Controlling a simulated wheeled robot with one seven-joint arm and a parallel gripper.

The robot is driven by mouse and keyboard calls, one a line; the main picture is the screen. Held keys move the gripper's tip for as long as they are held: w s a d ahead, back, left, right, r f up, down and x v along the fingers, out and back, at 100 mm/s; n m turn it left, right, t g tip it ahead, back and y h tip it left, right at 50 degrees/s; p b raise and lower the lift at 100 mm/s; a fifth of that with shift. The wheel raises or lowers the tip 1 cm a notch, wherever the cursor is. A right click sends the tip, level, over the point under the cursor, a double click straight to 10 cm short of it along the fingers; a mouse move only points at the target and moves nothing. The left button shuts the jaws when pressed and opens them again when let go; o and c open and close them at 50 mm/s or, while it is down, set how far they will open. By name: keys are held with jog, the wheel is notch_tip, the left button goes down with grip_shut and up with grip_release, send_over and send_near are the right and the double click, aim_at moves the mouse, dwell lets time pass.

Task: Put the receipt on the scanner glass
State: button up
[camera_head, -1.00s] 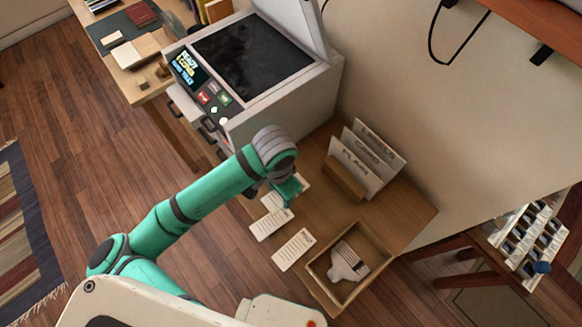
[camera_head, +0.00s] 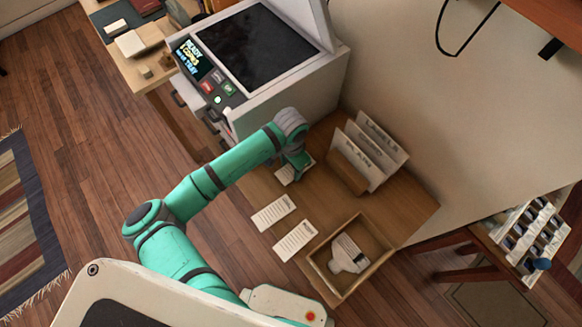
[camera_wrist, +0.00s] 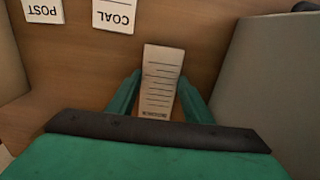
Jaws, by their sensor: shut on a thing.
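A narrow white slip with printed lines (camera_wrist: 160,75), which I take to be the receipt, is between my gripper's two green fingers in the wrist view. Its heading is upside down and too small to read surely. My gripper (camera_head: 301,168) is shut on it beside the scanner, over the wooden table; part of the slip (camera_head: 285,176) shows beside the fingers in the head view. I cannot tell how high it is above the table. The scanner's dark glass (camera_head: 257,47) is bare, with its lid (camera_head: 302,18) raised. Two similar slips (camera_head: 273,212) (camera_head: 295,240) lie on the table.
A letter rack (camera_head: 368,155) with labelled cards stands right of my gripper. A wooden tray (camera_head: 385,245) holding a pale object is near the table's front. The scanner's side wall (camera_head: 270,115) rises close by. A desk with books and small blocks is behind left.

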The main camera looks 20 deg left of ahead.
jog(key=shift+f, duration=0.4)
jog(key=shift+f, duration=0.15)
jog(key=o, duration=1)
jog(key=shift+a, duration=0.25)
